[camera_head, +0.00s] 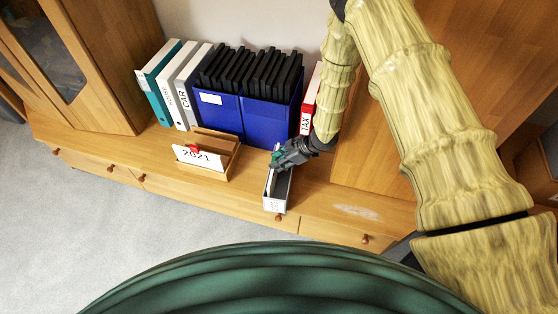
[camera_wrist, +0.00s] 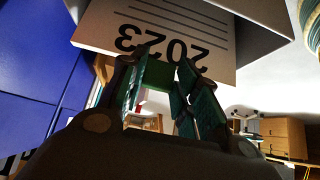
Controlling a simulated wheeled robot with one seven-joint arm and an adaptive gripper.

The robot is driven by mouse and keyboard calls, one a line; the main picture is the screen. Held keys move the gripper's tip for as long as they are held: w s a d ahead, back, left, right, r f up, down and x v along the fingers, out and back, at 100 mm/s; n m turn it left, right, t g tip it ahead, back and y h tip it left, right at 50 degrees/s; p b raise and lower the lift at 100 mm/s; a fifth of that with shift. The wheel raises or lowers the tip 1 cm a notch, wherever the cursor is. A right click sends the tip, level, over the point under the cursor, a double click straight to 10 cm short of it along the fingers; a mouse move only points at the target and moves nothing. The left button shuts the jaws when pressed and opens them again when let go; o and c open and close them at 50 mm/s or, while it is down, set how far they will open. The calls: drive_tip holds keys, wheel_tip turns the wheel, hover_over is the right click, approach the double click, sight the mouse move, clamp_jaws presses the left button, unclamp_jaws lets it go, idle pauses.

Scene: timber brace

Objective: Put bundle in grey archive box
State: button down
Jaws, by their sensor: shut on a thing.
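My gripper (camera_head: 279,157) is over the far end of a narrow, open-topped archive box (camera_head: 274,206) with a pale front and dark inside, near the cabinet top's front edge. In the wrist view my gripper (camera_wrist: 158,85) is shut at the edge of a pale bundle (camera_wrist: 165,28) marked 2023 upside down, with printed lines. A green piece, seemingly its clip, shows between the fingers. In the head view the bundle is mostly hidden or merges with the box; I cannot tell how deep it sits.
A wooden holder (camera_head: 220,161) with a 2021 paper and red clip (camera_head: 197,155) stands left of the box. Behind are blue holders (camera_head: 269,122) with black files, white and teal binders (camera_head: 160,82), and a red TAX binder (camera_head: 309,105). The cabinet top right of the box is clear.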

drive_tip(key=shift+h+p, duration=0.4)
drive_tip(key=shift+p, duration=0.1)
idle(0.4)
drive_tip(key=c, duration=0.5)
unclamp_jaws()
drive_tip(key=shift+r, duration=0.15)
wheel_tip(320, 180, up, 8)
drive_tip(key=p, duration=0.6)
idle(0.4)
drive_tip(key=shift+s+f, duration=0.1)
drive_tip(key=shift+f, duration=0.1)
